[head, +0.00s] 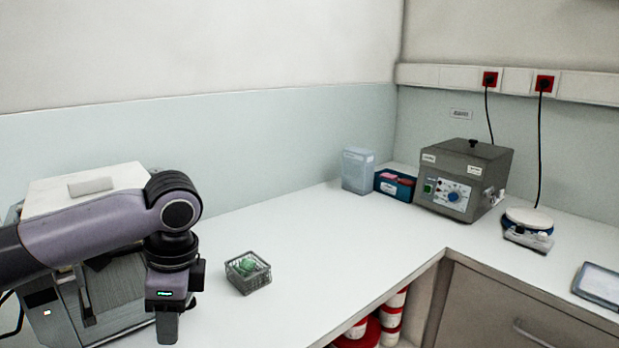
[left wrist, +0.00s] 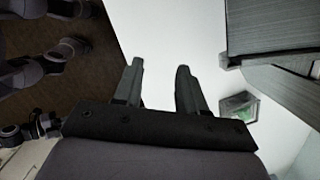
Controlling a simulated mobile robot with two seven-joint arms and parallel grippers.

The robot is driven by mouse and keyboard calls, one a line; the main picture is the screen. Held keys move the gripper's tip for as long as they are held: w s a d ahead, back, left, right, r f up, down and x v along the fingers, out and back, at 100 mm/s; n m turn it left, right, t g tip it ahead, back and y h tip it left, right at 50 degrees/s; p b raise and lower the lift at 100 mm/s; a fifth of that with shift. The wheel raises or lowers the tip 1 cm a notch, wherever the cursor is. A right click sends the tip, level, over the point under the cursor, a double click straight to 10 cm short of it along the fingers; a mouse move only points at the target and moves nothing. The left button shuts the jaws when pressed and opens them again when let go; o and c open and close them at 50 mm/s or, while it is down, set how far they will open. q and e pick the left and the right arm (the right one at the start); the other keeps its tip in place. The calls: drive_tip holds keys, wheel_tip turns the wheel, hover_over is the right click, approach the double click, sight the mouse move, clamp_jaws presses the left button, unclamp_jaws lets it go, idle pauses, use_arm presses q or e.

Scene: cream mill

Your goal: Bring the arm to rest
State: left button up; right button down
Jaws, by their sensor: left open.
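My left arm comes in from the left in the head view, and its gripper (head: 167,325) points down over the left part of the white counter. In the left wrist view the two dark fingers of my left gripper (left wrist: 160,85) stand apart with nothing between them, only white counter behind. A small wire basket (head: 248,272) with something green in it stands on the counter to the right of the gripper, apart from it. The basket also shows in the left wrist view (left wrist: 238,106). My right gripper is not in view.
A grey machine with a white top (head: 85,187) stands behind my left arm. At the back are a clear bin (head: 357,170), a blue box (head: 394,184), a grey control-panel unit (head: 463,180) and a round-topped device (head: 528,228). A tablet-like item (head: 598,283) lies at right. The middle counter is clear.

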use_arm(q)
drive_tip(key=s+d+f+n+t+h, duration=0.2)
drive_tip(key=s+d+f+h, duration=0.4)
drive_tip(key=s+d+f, duration=0.7)
drive_tip(key=s+a+f+n+t+y, duration=0.1)
drive_tip(key=s+a+f+n+y, duration=0.1)
drive_tip(key=s+a+f+n, duration=0.35)
drive_tip(key=s+a+f+n+y, duration=0.25)
drive_tip(key=s+a+n, duration=0.35)
drive_tip(key=a, duration=0.4)
drive_tip(key=w+d+f+t+h, duration=0.3)
drive_tip(key=w+f+t, duration=0.4)
drive_tip(key=f, duration=0.2)
drive_tip(key=shift+f+m+t, duration=0.3)
drive_tip(key=shift+m, duration=0.15)
